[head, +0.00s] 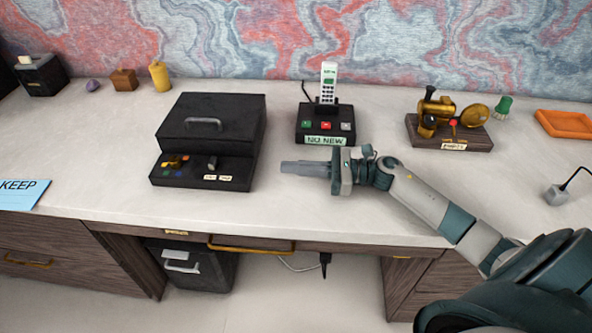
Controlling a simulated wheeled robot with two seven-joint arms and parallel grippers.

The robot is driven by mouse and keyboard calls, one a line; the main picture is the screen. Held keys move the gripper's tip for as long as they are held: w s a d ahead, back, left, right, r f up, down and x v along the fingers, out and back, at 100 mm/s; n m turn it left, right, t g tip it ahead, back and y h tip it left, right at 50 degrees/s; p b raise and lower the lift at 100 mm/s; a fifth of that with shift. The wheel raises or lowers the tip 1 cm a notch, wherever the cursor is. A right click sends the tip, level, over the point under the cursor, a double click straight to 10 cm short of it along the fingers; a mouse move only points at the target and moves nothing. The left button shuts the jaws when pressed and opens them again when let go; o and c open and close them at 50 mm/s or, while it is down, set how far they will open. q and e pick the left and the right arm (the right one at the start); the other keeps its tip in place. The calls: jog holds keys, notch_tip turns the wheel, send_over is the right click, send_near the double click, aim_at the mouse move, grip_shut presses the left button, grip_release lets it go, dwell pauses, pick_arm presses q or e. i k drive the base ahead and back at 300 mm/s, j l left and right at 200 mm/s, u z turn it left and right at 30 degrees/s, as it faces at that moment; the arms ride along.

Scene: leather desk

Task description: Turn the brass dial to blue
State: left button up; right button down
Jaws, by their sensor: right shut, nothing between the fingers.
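The brass dial (172,163) sits on the front left ledge of a black box (203,150) with a handled lid. Small coloured marks surround it, with red at its upper right and blue among the lower ones. Its exact pointing is too small to tell. My right gripper (284,167) is shut and empty, its fingers pointing left. It is to the right of the black box, apart from it and from the dial. My left gripper is not in view.
A dark knob (212,162) and small pale labels sit right of the dial. A phone on a black base (325,125) stands behind my right gripper. A brass machine (440,115) and orange tray (565,123) are at right. A blue card (22,194) lies left.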

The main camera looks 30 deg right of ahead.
aim_at(175, 162)
jog(key=k, duration=1)
